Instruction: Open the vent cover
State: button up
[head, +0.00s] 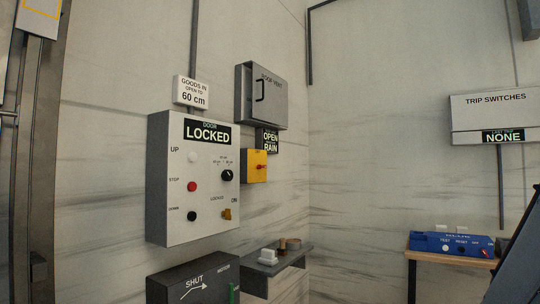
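The vent cover (273,108) is a grey panel lettered "ROOF VENT" on the front of a box on the left wall, near the corner. A dark vertical handle (259,91) stands on its left part. My gripper is not in view, and nothing touches the handle.
A door control panel (170,215) reading "LOCKED" hangs left of the vent box, with a yellow switch box (254,168) below. A small shelf (285,259) juts out lower down. A bench (447,256) holding a blue unit stands right.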

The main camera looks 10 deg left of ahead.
aim_at(269, 92)
jog(key=u, duration=0.3)
jog(key=i, duration=1.9)
jog(key=u, duration=0.3)
